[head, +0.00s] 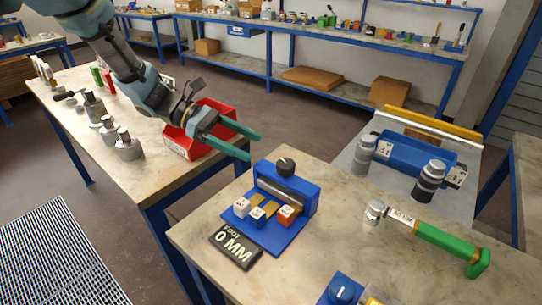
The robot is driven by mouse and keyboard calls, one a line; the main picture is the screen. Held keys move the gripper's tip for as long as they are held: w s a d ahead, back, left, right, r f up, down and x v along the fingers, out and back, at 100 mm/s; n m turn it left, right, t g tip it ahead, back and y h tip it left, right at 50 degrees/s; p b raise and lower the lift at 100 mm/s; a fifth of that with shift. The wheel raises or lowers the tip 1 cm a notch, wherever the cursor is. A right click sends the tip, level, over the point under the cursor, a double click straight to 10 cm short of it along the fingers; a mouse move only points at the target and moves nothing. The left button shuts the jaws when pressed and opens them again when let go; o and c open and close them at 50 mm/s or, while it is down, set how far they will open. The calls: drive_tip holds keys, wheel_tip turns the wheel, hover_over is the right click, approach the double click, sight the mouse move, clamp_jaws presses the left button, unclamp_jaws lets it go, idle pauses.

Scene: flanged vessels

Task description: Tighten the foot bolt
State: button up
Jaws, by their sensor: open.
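My gripper (254,147) is open and empty, its two teal fingers reaching right past the left table's edge, above and left of a blue fixture. The blue fixture (268,234) stands on the near table, with a grey bar, a black knob (285,165) on top and small white and red labelled blocks (287,216) at its front. A dark sign (235,246) reading "FOOT 0 MM" lies at its front left. A green-handled tool (445,243) with a white label lies to the right. I cannot tell which part is the foot bolt.
A red bin (182,146) sits under my arm on the left table, with several metal pieces (128,148) further left. Grey-and-black cylinders (430,180) stand by a blue block (407,154) at right. A blue knobbed box (343,291) is at the near edge.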

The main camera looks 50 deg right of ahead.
sight(283, 162)
drive_tip(key=p+x, duration=0.3)
drive_tip(key=x, duration=0.6)
drive_tip(key=shift+s, duration=0.1)
drive_tip(key=shift+s+d+f, duration=0.25)
drive_tip(key=shift+s+f, duration=0.1)
drive_tip(key=shift+s, duration=0.15)
drive_tip(key=shift+c, duration=0.3)
clamp_jaws()
